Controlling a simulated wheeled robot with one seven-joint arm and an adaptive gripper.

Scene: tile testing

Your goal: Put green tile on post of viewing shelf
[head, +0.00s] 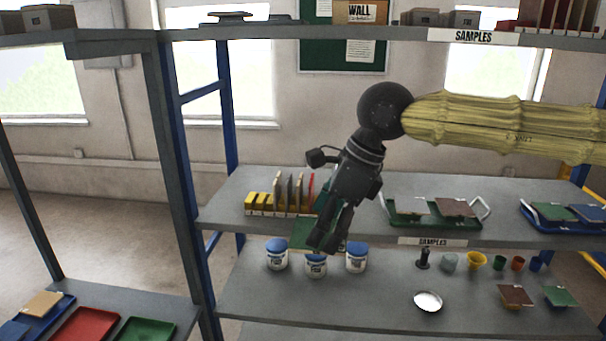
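My gripper (323,240) points down in front of the middle shelf (370,228), left of centre. A green tile (303,233) is at its fingertips and overlaps the shelf's front edge; the fingers appear closed on it, partly covering it. Another green patch (326,197) shows behind the gripper, mostly hidden. On the lower shelf (370,300), a small black post-like object (423,259) stands right of centre. At the lower right, a brown tile (515,294) and another green tile (559,296) rest on small supports. I cannot tell which post is the viewing shelf's.
A yellow rack (262,204) with upright tiles is left of my gripper. A green tray (408,220) and a blue tray (537,223) hold tiles. Below are white jars (277,256), small cups (476,261) and a white dish (428,301). A blue upright (228,115) stands left.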

